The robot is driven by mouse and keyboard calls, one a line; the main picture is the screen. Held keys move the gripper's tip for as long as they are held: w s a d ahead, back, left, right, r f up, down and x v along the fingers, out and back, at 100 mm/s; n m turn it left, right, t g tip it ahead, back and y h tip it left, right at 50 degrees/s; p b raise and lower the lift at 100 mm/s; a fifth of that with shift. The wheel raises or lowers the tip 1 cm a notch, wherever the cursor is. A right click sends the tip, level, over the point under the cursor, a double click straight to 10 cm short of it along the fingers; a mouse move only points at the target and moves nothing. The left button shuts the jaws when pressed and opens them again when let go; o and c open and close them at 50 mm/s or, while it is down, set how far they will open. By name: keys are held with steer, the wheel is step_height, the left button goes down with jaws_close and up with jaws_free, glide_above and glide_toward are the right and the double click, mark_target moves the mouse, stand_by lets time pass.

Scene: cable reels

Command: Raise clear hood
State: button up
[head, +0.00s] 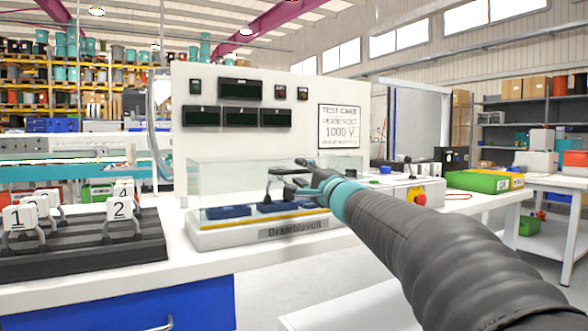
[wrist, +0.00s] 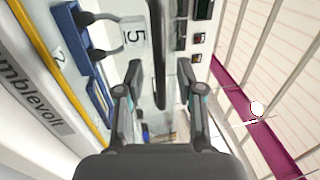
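The clear hood (head: 222,178) is a see-through box, down over the white test base labelled Bramblevolt (head: 215,238). In the wrist view my gripper (wrist: 160,75) is open, with one finger on each side of a dark bar (wrist: 159,45), which looks like the hood's handle. I cannot tell whether the fingers touch it.
A dark rack with numbered white tags (head: 120,209) stands on the bench at left. A white panel with dark displays (head: 242,117) rises behind the hood.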

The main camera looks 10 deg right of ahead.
steer(key=shift+w+a+r, duration=0.15)
steer(key=shift+w+a, duration=0.05)
steer(key=shift+w, duration=0.4)
jaws_close()
